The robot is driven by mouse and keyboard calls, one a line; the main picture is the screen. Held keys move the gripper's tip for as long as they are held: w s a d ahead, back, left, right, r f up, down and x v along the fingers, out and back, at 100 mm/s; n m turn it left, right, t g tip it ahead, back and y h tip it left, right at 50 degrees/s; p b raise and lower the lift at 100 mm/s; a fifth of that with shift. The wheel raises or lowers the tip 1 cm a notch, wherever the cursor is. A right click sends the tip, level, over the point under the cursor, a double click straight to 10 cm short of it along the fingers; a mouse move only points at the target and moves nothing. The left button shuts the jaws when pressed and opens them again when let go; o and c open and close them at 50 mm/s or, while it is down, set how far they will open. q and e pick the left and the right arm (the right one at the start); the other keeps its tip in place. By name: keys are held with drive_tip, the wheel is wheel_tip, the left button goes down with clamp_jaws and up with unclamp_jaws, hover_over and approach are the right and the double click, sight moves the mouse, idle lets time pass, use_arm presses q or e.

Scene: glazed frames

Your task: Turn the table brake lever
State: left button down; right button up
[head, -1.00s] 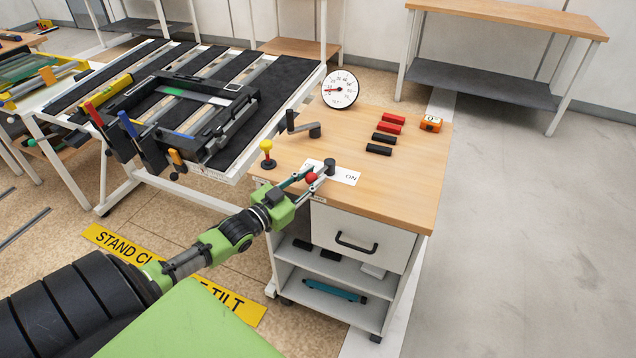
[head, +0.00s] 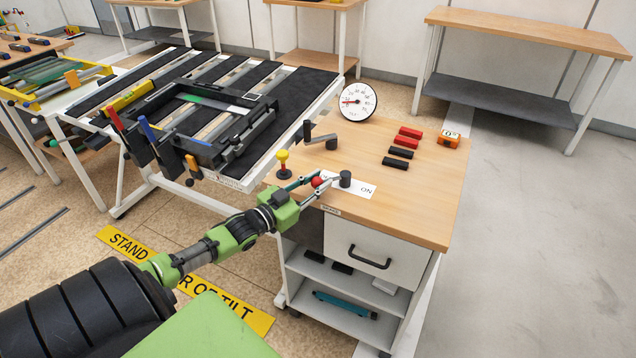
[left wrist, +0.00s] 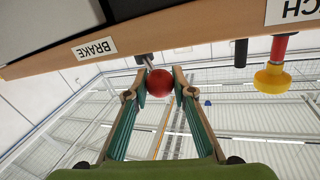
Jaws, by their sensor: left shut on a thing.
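The brake lever has a red ball knob (head: 317,182) and a dark round pivot (head: 345,179) on the wooden top of the cart, near its front left. A white label (head: 362,190) reading ON lies under the pivot. My left gripper (head: 314,184) is shut on the red knob. In the left wrist view the knob (left wrist: 159,84) sits between the fingertips (left wrist: 160,92), and a BRAKE label (left wrist: 95,47) shows on the cart's edge. The lever points left in the head view. My right gripper is not in view.
A dial gauge (head: 358,101), red and black blocks (head: 400,152) and an orange box (head: 448,139) are further back. The tilting table (head: 293,84) stands to the left.

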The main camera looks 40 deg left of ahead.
use_arm(q)
drive_tip(key=shift+a+r, duration=0.15)
drive_tip(key=shift+a, duration=0.05)
drive_tip(key=c, duration=1.7)
unclamp_jaws()
drive_tip(key=shift+s+d+f, duration=0.1)
drive_tip(key=shift+s+f, duration=0.1)
drive_tip(key=shift+s, duration=0.2)
drive_tip(key=s+a, duration=0.1)
drive_tip(key=s, duration=1)
